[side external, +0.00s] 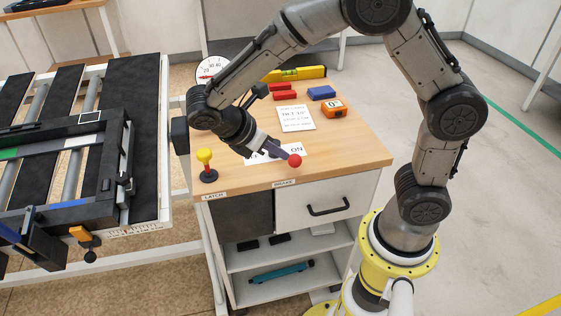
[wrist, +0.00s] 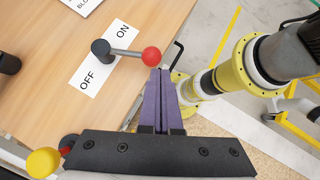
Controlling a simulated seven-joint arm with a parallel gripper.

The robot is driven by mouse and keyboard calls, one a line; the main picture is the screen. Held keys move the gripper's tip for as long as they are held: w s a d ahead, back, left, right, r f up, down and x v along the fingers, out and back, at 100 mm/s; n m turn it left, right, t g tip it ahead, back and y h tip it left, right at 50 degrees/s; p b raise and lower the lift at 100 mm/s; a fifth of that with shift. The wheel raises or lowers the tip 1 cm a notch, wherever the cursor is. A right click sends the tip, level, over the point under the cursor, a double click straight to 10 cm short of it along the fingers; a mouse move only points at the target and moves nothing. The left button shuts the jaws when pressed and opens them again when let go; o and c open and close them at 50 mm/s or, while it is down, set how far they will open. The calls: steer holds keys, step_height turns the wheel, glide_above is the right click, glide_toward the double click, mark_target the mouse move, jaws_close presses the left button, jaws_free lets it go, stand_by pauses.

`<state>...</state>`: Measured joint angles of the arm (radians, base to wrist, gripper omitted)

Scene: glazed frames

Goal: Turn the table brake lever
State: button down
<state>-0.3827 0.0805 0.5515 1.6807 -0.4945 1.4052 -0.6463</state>
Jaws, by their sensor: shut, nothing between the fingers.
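The brake lever has a red ball knob (side external: 295,160) on a grey rod, pivoting on a black hub (wrist: 101,48). It sits over a white OFF/ON plate (wrist: 84,78) at the front of the wooden worktop. In the wrist view the red knob (wrist: 151,56) points right, and the rod passes just below the word ON. My gripper (side external: 276,156) is shut and empty, its purple fingers pressed together. The fingertips (wrist: 160,73) are right beside the knob on the OFF side; I cannot tell if they touch it. In the side view the arm and fingers hide the hub.
A yellow-knobbed latch lever (side external: 205,160) stands upright left of the brake lever. Behind are a paper card (side external: 296,118), an orange timer (side external: 333,108), red and blue blocks (side external: 321,92) and a yellow level (side external: 295,74). A frame table (side external: 75,150) stands at left.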

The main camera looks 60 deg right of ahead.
mark_target(293, 161)
steer(key=w+a+r+m+t+y, duration=0.1)
steer(key=w+a+r+y, duration=0.25)
steer(key=a, duration=0.25)
steer(key=s+d+f, duration=0.2)
steer(key=d+f, duration=0.6)
steer(key=shift+s+d+f+h, duration=0.15)
steer(key=shift+s+f+h, duration=0.2)
steer(key=shift+s, duration=0.05)
steer(key=shift+s+d+n+t, duration=0.8)
steer(key=shift+s+d+n, duration=0.25)
steer(key=shift+n, duration=0.55)
steer(key=shift+w, duration=0.1)
